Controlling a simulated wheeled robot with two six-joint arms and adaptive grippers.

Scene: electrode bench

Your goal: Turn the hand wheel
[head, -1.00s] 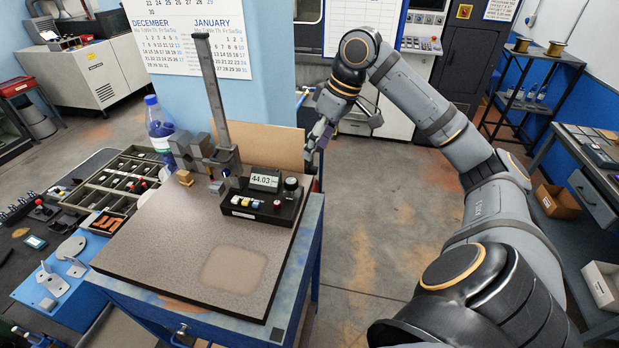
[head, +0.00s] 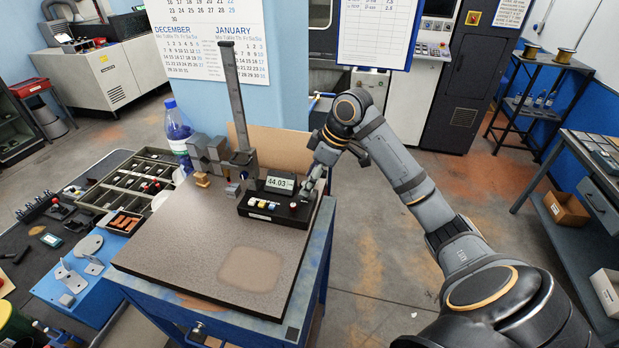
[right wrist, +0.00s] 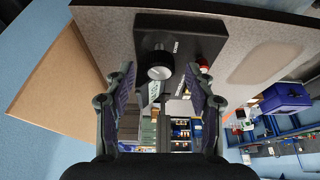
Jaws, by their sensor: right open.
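The height gauge has a black base (head: 258,209), a tall grey column (head: 236,95) and a display (head: 280,184) reading 44.03. Its hand wheel (right wrist: 160,66) is a black knob with a pale face, at the end of the base in the right wrist view. In the head view my right gripper largely hides it. My right gripper (head: 310,182) is at the right end of the base. In the right wrist view the open fingers (right wrist: 160,78) lie either side of the knob; I cannot tell whether they reach around it. My left gripper is not in view.
The gauge stands on a granite plate (head: 205,255) on a blue stand. Grey blocks (head: 207,153), a bottle (head: 177,128) and a cardboard panel (head: 275,142) are close by. A parts tray (head: 130,187) is at the left. The plate's front is clear.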

